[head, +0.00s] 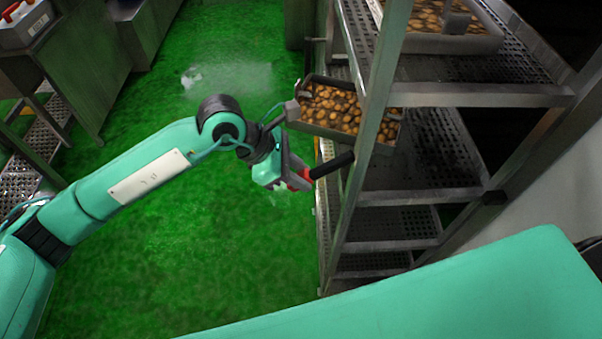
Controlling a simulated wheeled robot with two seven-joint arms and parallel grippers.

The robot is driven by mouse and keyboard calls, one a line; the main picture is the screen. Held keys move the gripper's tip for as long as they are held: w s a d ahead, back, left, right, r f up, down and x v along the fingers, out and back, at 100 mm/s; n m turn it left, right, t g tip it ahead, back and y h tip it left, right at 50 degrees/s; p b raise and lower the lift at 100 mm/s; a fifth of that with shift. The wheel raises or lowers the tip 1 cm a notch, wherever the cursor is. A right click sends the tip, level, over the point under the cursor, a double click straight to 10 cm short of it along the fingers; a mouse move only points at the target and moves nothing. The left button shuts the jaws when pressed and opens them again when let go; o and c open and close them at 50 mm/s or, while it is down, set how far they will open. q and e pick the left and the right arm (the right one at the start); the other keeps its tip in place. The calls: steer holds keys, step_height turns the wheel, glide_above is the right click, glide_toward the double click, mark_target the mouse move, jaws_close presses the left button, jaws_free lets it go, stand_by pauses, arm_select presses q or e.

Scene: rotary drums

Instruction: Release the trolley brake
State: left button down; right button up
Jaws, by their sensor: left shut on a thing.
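The trolley is a tall metal rack (372,110) with perforated shelves, on the right in the head view. A black bar-shaped handle (333,165) with red at its left end sticks out at the rack's near left post, tilted up to the right. I take it for the brake handle. My left gripper (297,180) reaches in from the left and is shut at the red end of this handle. The fingertips are small and partly hidden, so the exact grip is unclear. My right gripper is out of view.
A tray of brown, rounded pieces (334,110) sits on the rack just above the handle, close to my left wrist. Another filled tray (455,40) is higher up. Metal cabinets (85,60) stand at the left. The green floor (220,250) between is clear.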

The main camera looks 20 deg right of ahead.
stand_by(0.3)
arm_select(q)
steer(key=c, duration=1.1)
jaws_free()
steer(key=shift+w+a+r+b, duration=0.1)
steer(key=shift+a+r+b, duration=0.25)
steer(key=shift+r, duration=0.05)
steer(key=shift+b+v, duration=2.15)
steer(key=shift+v, duration=4.3)
